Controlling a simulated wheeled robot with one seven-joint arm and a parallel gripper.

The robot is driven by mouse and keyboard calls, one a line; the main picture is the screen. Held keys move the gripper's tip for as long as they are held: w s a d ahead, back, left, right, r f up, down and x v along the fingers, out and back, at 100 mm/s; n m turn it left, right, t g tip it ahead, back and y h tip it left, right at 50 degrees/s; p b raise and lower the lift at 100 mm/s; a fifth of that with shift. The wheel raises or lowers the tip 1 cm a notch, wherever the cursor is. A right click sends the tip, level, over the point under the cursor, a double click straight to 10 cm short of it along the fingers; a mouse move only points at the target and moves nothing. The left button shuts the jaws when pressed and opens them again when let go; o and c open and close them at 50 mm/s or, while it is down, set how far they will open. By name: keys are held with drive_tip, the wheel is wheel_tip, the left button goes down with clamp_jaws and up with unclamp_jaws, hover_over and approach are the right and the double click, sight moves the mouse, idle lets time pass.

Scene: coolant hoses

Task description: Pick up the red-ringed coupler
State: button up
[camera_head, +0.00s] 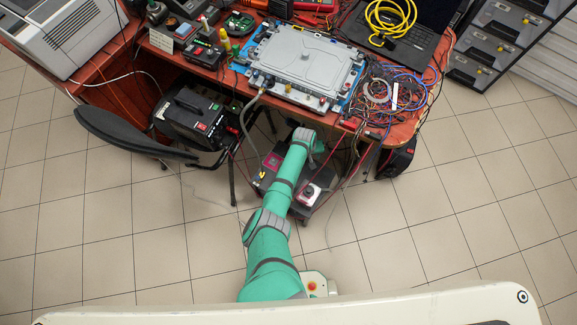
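My teal arm reaches up from the bottom middle to the front of the workbench. Its wrist end is just below the bench's front edge, and no gripper fingers show there. A grey hose (243,125) hangs from the left front of the flat grey metal unit (303,58) and curves down left of my wrist. Another thin grey hose (352,160) hangs to the right of my wrist. I cannot make out a red-ringed coupler on either hose; at this size the hose ends are too small or hidden.
The red-brown bench (405,130) holds tangled wires (395,95), a laptop (405,45) with a yellow cable, and tools. Below stand a dark cart (308,205) and a black power unit (195,120). A black chair (125,135) is at left. The tiled floor is clear at right.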

drive_tip(key=s+a+m+t+y, duration=0.1)
drive_tip(key=s+a+t, duration=0.15)
drive_tip(key=a, duration=0.25)
drive_tip(key=s+a+m+t, duration=0.1)
drive_tip(key=s+a, duration=0.2)
drive_tip(key=a, duration=0.3)
drive_tip(key=shift+g, duration=0.35)
drive_tip(key=shift+x, duration=2.7)
drive_tip(key=shift+a+x, duration=0.1)
drive_tip(key=shift+x, duration=0.75)
drive_tip(key=shift+a+x, duration=0.15)
drive_tip(key=shift+x, duration=0.7)
drive_tip(key=shift+w+d+f, duration=0.1)
drive_tip(key=shift+d+f, duration=0.15)
drive_tip(key=shift+f, duration=0.1)
drive_tip(key=shift+w+a+f, duration=0.15)
drive_tip(key=shift+f, duration=0.4)
clamp_jaws()
